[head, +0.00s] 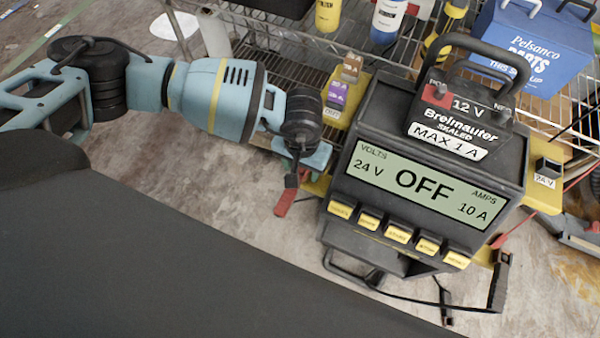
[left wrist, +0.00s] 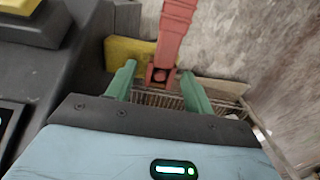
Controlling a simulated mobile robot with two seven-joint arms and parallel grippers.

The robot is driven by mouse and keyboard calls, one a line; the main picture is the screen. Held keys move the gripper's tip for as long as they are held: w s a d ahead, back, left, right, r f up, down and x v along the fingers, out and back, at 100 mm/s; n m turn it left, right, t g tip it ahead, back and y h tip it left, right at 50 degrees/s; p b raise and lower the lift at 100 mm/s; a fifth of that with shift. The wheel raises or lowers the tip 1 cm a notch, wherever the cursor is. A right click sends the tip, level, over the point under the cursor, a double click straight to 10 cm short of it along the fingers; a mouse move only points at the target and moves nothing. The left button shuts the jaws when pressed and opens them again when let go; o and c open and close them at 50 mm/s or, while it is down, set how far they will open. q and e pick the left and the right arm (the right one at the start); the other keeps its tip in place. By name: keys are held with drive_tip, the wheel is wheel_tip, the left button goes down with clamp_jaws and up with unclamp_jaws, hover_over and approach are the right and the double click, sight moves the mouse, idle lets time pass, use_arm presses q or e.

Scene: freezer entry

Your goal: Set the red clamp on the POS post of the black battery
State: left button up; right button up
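The black 12 V battery (head: 470,112) stands on top of the charger (head: 425,190). Its red POS post (head: 437,83) is at its left end and the NEG mark at its right end. The red clamp (head: 285,203) hangs at the charger's left side. In the left wrist view the red clamp (left wrist: 174,35) lies between the green fingers of my left gripper (left wrist: 158,75). A gap shows on each side of it, so the gripper looks open around it. A grey-blue part at the right edge (head: 580,231) appears to be my right gripper, cut off.
The charger reads OFF, 24 V, 10 A, with several yellow buttons below. A black clamp (head: 500,282) hangs at its lower right. Yellow brackets (head: 545,199) stick out at its sides. A wire rack (head: 280,62) with bottles and a blue parts box (head: 535,45) stands behind.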

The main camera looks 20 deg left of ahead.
use_arm(q)
drive_tip(key=c, duration=1.1)
drive_tip(key=shift+o, duration=0.2)
use_arm(e)
drive_tip(key=shift+w+r, duration=0.1)
drive_tip(key=shift+w, duration=0.2)
use_arm(q)
drive_tip(key=shift+r, duration=0.1)
